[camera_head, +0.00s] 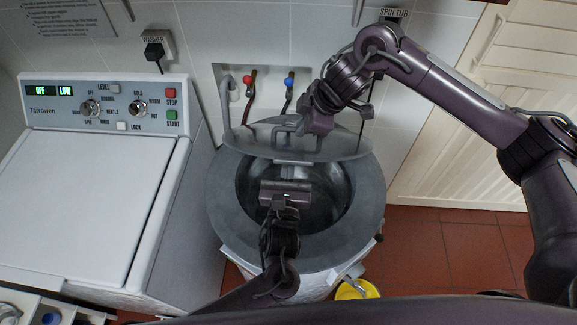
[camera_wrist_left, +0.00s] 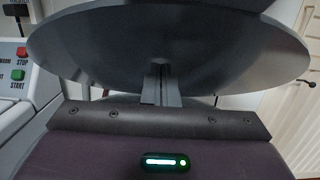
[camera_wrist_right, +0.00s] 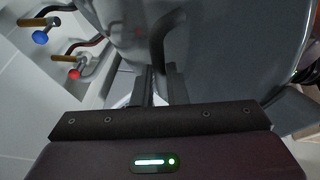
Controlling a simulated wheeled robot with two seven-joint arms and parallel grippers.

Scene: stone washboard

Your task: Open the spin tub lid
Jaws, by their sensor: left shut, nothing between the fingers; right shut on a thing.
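The spin tub (camera_head: 222,190) is a round grey tub right of the washer, with its dark opening showing. Its round grey lid (camera_head: 345,146) is tilted up over the back of the opening; its underside (camera_wrist_left: 230,50) fills the upper left wrist view. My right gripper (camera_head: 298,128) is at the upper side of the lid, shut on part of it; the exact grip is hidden. The lid's grey surface also shows in the right wrist view (camera_wrist_right: 235,50). My left gripper (camera_head: 288,160) is shut and empty over the opening, its fingertips (camera_wrist_left: 160,70) close to the lid's underside; contact is unclear.
The white washer (camera_head: 80,210) with its control panel stands close on the left. Red (camera_head: 247,80) and blue (camera_head: 289,80) taps sit in a wall recess behind the tub. A yellow bucket (camera_head: 357,290) is on the floor at front right. Tiled floor right of the tub is clear.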

